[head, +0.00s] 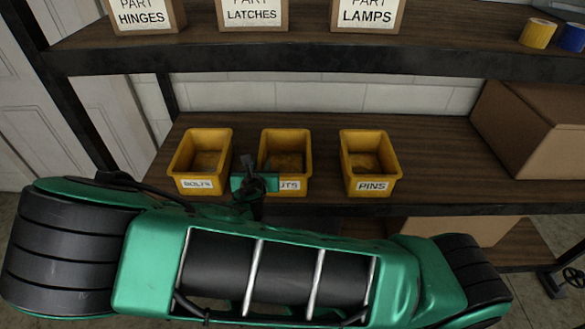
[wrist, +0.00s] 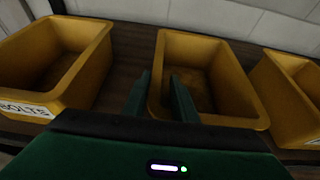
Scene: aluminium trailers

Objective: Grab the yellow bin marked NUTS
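The yellow NUTS bin (head: 290,150) is the middle of three bins on the wooden shelf. My gripper partly covers its label in the head view, leaving "UTS" readable. The bin also shows in the wrist view (wrist: 231,75), empty. My gripper (head: 252,163) is at the bin's front left. In the wrist view my gripper's two fingers (wrist: 161,88) are apart, with the bin's left wall between them. The left finger appears outside the wall and the right finger over the inside. I cannot tell whether either finger touches the bin.
The yellow BOLTS bin (head: 186,165) stands to the left and the yellow PINS bin (head: 371,160) to the right, with gaps of shelf between. An upper shelf (head: 300,50) with labelled part boxes hangs above. A large cardboard box (head: 530,125) sits at the right.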

